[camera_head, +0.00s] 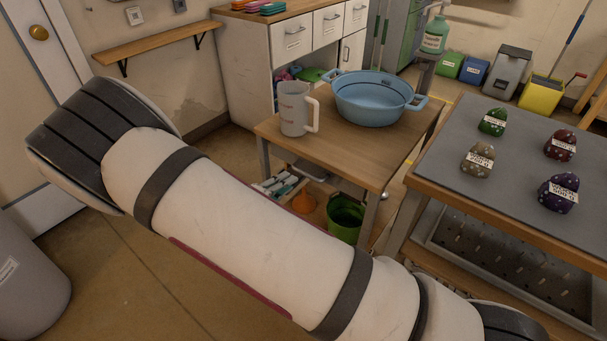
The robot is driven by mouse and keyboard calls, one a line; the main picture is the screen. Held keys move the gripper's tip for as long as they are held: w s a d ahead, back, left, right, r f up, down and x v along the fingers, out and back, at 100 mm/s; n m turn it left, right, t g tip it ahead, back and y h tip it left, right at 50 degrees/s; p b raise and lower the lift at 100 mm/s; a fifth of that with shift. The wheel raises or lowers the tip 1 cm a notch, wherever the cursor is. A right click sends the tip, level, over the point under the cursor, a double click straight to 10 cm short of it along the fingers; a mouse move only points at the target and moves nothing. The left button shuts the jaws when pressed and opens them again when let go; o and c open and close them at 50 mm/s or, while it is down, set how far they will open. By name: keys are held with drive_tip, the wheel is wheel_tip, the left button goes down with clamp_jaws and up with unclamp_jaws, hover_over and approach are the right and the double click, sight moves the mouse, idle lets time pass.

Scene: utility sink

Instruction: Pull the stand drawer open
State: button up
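A wooden-topped stand (375,160) is in the middle of the head view, with a blue two-handled basin (374,98) and a translucent jug (295,108) on top. I cannot make out a drawer front on it; my arm covers part of its lower left side. The white cabinet behind it (257,75) has several drawer fronts, including one with a bar handle (291,38), and these look shut. Which drawer is the stand drawer is not clear from this view. My white arm crosses the foreground. My gripper is not in view.
A green bucket (345,217) and an orange object (304,202) sit under the stand. A grey bin (30,285) is at lower left. Some floor (110,280) shows clear between bin and arm.

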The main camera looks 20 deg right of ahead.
sight(304, 173)
drive_tip(key=b+x, duration=0.1)
drive_tip(key=x, duration=0.7)
drive_tip(key=shift+w+d, duration=0.15)
drive_tip(key=shift+d, duration=0.05)
clamp_jaws()
